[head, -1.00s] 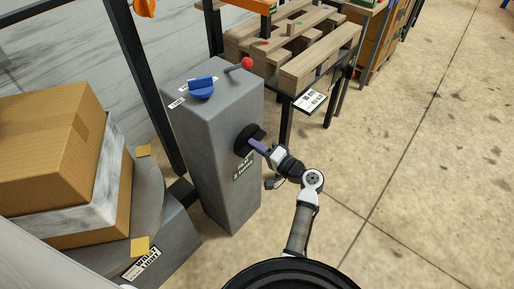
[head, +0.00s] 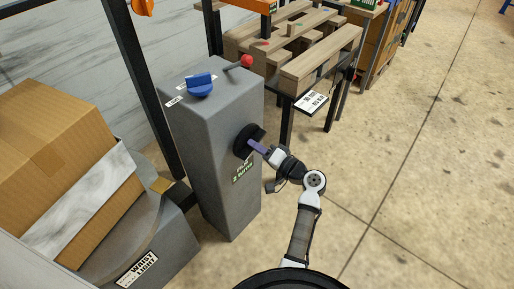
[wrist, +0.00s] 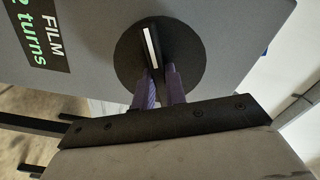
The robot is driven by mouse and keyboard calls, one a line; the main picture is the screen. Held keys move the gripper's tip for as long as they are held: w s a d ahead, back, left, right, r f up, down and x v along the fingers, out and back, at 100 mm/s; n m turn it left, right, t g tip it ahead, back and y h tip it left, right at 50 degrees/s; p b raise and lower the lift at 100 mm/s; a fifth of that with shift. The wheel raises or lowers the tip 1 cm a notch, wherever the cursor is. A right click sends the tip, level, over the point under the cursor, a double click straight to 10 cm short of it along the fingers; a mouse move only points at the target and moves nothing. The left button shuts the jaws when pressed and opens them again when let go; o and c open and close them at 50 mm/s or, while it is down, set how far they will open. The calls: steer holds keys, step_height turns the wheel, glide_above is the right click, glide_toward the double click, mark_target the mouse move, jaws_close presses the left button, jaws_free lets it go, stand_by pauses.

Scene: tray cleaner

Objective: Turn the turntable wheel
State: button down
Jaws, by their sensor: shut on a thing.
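The wheel is a round black disc (head: 241,139) on the side of a grey pedestal (head: 213,130). In the wrist view the wheel (wrist: 185,62) has a raised black grip bar with a white stripe, tilted slightly from upright. My gripper (head: 255,146) reaches in from the right with purple fingers. In the wrist view my gripper (wrist: 160,84) has one finger on each side of the bar and is shut on it. The grey turntable (head: 145,222) at left carries a cardboard box (head: 60,130) with a white marbled band.
A blue knob (head: 200,84) and a red-balled lever (head: 246,62) stand on the pedestal top. A label (wrist: 40,35) beside the wheel reads "FILM" and "2 turns". Wooden pallets (head: 315,60) lie on a rack behind. The floor at right is clear.

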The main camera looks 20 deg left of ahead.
steer(key=c, duration=1.4)
jaws_free()
steer(key=shift+c, duration=0.2)
steer(key=shift+d, duration=0.1)
steer(key=b+v, duration=0.2)
steer(key=v, duration=1.1)
steer(key=shift+d, duration=0.35)
steer(key=shift+s, duration=0.1)
